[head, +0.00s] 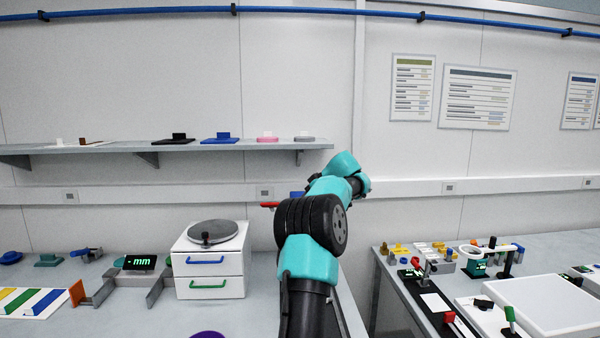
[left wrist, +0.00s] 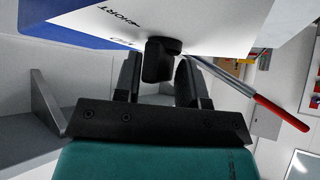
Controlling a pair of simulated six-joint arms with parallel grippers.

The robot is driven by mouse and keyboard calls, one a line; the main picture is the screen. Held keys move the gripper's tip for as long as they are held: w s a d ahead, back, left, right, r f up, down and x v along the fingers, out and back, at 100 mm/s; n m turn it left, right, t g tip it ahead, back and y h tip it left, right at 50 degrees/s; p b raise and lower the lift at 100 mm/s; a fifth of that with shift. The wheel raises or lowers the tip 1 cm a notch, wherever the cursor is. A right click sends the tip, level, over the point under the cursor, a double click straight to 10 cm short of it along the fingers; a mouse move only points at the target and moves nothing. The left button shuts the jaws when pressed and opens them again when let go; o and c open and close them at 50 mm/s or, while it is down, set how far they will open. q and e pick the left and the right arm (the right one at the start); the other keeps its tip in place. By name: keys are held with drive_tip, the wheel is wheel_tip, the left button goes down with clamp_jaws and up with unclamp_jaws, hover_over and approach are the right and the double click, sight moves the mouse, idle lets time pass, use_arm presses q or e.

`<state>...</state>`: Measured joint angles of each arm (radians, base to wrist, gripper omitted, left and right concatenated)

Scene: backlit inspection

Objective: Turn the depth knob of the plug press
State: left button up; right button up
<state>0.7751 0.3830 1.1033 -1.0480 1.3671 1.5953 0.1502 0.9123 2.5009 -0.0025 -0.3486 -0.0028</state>
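The plug press shows in the left wrist view as a white printed panel (left wrist: 105,32) with a blue part (left wrist: 40,25) beside it. Its black depth knob (left wrist: 160,60) stands out from the panel. My left gripper (left wrist: 159,72) is open, with one finger on each side of the knob; narrow gaps seem to remain. A grey lever with a red grip (left wrist: 281,114) extends to the right of the knob. In the head view my left arm hides most of the press; only a red grip (head: 270,205) and a blue bit (head: 297,194) show. My right gripper is not in view.
A white drawer unit (head: 210,262) with a round grey top stands left of my arm. A display reading mm (head: 141,262) stands farther left. A shelf (head: 230,146) runs along the wall above. A second bench (head: 550,250) with several tools is at the right.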

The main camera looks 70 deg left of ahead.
use_arm(q)
drive_tip(key=m+t+y, duration=0.1)
drive_tip(key=m+t, duration=0.1)
drive_tip(key=m, duration=0.1)
drive_tip(key=m+t, duration=0.3)
drive_tip(key=m, duration=0.1)
drive_tip(key=shift+y, duration=0.4)
drive_tip(key=shift+m+t+h, duration=0.5)
drive_tip(key=shift+m+t, duration=1.6)
drive_tip(key=shift+m, duration=0.8)
drive_tip(key=shift+m+t+h, duration=0.3)
drive_tip(key=shift+m+t, duration=0.2)
drive_tip(key=shift+m, duration=0.2)
drive_tip(key=shift+s+d+r, duration=0.1)
drive_tip(key=shift+d+r, duration=0.05)
drive_tip(key=shift+r, duration=0.1)
drive_tip(key=v, duration=1.6)
drive_tip(key=shift+s+d+r, duration=0.2)
drive_tip(key=shift+s+d, duration=0.05)
drive_tip(key=shift+d, duration=0.05)
